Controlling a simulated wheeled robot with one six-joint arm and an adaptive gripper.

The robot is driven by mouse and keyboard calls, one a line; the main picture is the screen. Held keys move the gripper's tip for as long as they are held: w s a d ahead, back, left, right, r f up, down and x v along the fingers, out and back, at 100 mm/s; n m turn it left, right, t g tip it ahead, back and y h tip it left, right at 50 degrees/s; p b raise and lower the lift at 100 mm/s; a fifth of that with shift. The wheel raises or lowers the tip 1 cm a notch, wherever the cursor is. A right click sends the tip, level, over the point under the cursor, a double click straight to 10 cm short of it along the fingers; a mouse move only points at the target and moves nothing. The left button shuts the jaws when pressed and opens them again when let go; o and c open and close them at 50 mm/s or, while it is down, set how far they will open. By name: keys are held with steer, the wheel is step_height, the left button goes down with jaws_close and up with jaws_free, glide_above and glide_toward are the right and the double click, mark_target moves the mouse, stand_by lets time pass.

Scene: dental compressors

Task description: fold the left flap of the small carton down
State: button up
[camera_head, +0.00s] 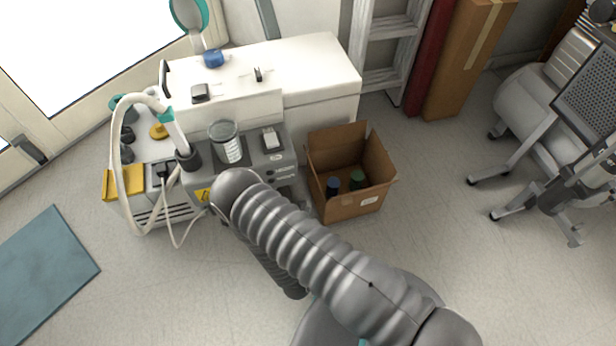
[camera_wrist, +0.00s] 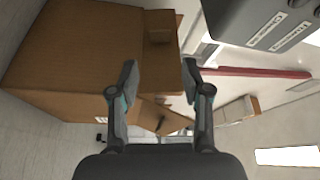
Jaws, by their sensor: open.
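The small carton (camera_head: 352,203) stands on the floor right of the grey machine in the head view, its top open. Panels stand up around the opening, the left flap (camera_head: 313,160) among them; I cannot tell its exact angle. Two dark bottles, one blue-topped (camera_head: 333,186) and one green-topped (camera_head: 356,179), are inside. In the wrist view the carton (camera_wrist: 75,55) fills the left side, close up, with flap-like pieces near the fingers.
The grey machine (camera_head: 270,163) stands just left of the carton, and its corner (camera_wrist: 265,25) is close in the wrist view. A white cabinet (camera_head: 320,70) is behind. A ladder (camera_head: 388,50) and tall box (camera_head: 465,65) stand back right.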

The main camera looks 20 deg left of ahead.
mark_target(308, 175)
steer(key=w, duration=0.3)
steer(key=w+a, duration=0.1)
steer(key=w, duration=0.3)
steer(key=w+a+r, duration=0.1)
steer(key=w, duration=0.3)
steer(key=shift+w+p, duration=0.2)
steer(key=shift+p, duration=0.1)
steer(key=c, duration=0.9)
